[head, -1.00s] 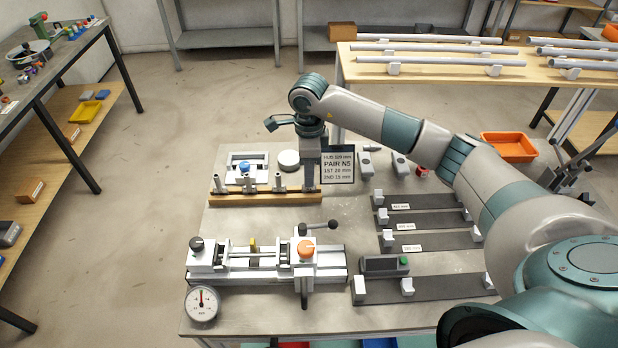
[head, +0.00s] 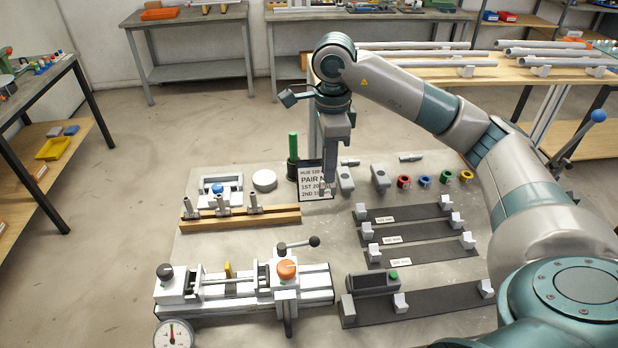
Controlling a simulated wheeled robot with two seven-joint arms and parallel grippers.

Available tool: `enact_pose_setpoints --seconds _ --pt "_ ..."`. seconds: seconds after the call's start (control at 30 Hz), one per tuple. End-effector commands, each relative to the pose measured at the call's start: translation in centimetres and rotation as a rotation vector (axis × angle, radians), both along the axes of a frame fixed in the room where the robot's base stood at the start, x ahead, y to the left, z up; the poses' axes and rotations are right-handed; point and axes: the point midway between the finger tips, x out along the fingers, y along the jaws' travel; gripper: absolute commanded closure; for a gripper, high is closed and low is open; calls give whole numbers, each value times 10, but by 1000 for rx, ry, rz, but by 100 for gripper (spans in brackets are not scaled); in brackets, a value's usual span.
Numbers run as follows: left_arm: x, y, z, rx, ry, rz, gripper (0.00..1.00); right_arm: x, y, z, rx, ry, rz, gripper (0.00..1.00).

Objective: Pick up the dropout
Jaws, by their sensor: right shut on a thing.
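My right gripper (head: 328,178) is shut on a small grey dropout (head: 327,190) and holds it raised in front of the sign card (head: 308,192), right of the wooden rack (head: 284,216). Much of the dropout is hidden by the fingers. Three similar grey dropouts stand upright in the rack: one at the left (head: 190,208), one in the middle (head: 224,205) and one farther right (head: 253,204). The rack's right end is empty. My left gripper is out of view.
A clamping jig (head: 240,290) with an orange knob stands at the front left, with a dial gauge (head: 174,335) beside it. Dark rails (head: 405,232) with grey blocks lie on the right. A green post (head: 293,148) stands behind the card. Coloured rings (head: 425,180) lie at the back right.

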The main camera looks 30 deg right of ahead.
Motion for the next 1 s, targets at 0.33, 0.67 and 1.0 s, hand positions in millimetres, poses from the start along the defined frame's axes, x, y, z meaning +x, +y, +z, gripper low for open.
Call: enact_pose_setpoints --seconds 0.33,0.67,1.0 --pt "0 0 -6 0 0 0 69 -11 -9 9 1 0 0 100" --pt "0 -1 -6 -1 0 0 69 -11 -9 9 0 1 0 100" --pt "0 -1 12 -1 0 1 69 -11 -9 26 1 0 0 100"
